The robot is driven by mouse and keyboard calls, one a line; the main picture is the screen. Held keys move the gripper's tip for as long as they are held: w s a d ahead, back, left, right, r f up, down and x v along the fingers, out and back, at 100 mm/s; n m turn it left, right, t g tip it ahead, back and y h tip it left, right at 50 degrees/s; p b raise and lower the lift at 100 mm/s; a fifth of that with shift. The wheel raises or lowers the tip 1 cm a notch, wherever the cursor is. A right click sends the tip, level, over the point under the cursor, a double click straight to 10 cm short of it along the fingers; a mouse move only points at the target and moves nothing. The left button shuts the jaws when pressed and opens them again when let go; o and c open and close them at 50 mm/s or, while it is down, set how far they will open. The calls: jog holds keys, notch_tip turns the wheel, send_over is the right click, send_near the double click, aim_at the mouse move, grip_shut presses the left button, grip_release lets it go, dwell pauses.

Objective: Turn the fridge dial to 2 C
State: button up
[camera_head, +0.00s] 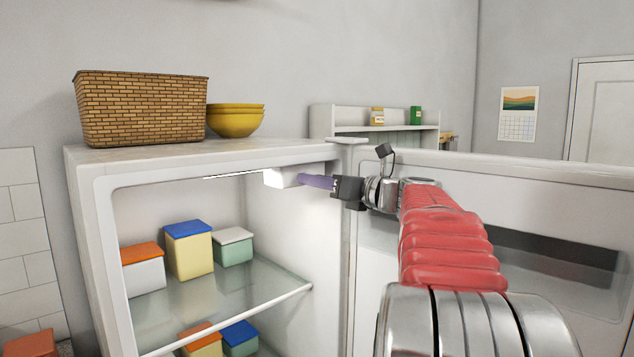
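The fridge (88,190) stands open, with its door (500,180) swung out to the right. A small white housing (281,178) sits under the fridge's ceiling at the upper right of the interior, beside a bright light strip. My gripper (303,180) reaches in from the right, its purple fingers level and pointing left at the housing's right side. The fingertips look to be at or against it. I cannot make out the dial, its marks or its setting; the fingers may hide it. The fingers overlap in this view, so their opening does not show.
A glass shelf (220,305) holds several lidded boxes, including a yellow one with a blue lid (190,255). A wicker basket (140,112) and yellow bowls (236,122) stand on top. The ceiling and right wall closely bound the space around my gripper.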

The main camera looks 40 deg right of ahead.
jog(key=shift+o, duration=0.5)
jog(key=s+d, duration=0.1)
jog(key=s, duration=1.2)
jog(key=shift+s+d+f, duration=0.15)
jog(key=shift+s+d, duration=0.05)
jog(key=shift+s, duration=0.15)
jog(key=shift+d+n, duration=0.15)
jog(key=shift+n, duration=0.15)
jog(key=n, duration=0.8)
jog(key=shift+r+n, duration=0.2)
jog(key=shift+n, duration=0.1)
jog(key=shift+w, duration=0.15)
